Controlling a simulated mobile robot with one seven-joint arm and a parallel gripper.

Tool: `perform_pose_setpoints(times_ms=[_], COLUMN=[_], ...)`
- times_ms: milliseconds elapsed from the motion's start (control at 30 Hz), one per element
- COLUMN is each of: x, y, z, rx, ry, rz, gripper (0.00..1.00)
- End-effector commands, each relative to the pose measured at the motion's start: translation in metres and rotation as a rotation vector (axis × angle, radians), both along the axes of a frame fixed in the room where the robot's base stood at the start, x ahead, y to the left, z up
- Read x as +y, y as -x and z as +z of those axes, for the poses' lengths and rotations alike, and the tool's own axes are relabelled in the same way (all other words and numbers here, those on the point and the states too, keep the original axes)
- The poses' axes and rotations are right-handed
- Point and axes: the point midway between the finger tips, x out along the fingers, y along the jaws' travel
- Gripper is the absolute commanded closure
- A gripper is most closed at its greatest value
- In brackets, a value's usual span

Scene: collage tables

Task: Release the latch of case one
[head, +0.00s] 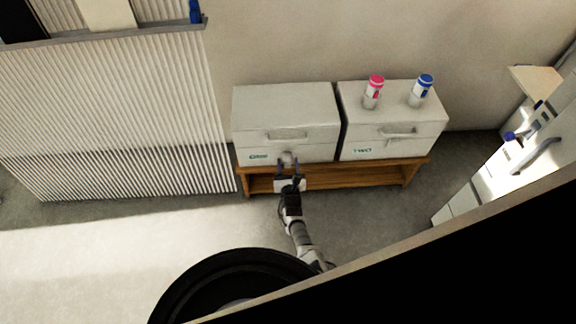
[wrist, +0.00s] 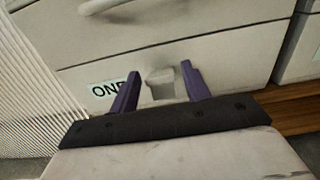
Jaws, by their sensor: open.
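Case one (head: 285,104) is a pale grey box with a handle and an "ONE" label, on the left of a low wooden bench. Its latch (wrist: 160,84) is a small grey tab low on the front face, right of the label; it also shows in the head view (head: 288,158). My gripper (head: 289,172) is in front of the latch. In the wrist view my gripper (wrist: 160,84) is open, with one purple finger on each side of the latch. I cannot tell whether the fingers touch it. The lid looks closed.
Case two (head: 400,147) stands close on the right, with a pink-capped bottle (head: 373,92) and a blue-capped bottle (head: 420,90) on top. The wooden bench (head: 335,180) carries both cases. A ribbed white panel (head: 110,115) stands at left. Open floor (head: 110,250) lies at lower left.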

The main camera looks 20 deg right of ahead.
Motion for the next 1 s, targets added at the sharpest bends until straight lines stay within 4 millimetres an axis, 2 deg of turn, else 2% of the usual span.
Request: perform_pose_setpoints(times_ms=[67, 333, 533, 800, 1000], x=[0.000, 0.000, 0.000, 0.001, 0.001], y=[0.000, 0.000, 0.001, 0.003, 0.005], z=[0.000, 0.000, -0.009, -0.025, -0.027], rx=[0.000, 0.000, -0.031, -0.180, -0.244], ry=[0.000, 0.000, 0.010, 0.053, 0.071], rz=[0.000, -0.001, -0.001, 0.000, -0.001], gripper=[0.55, 0.90, 0.90, 0.90, 0.90])
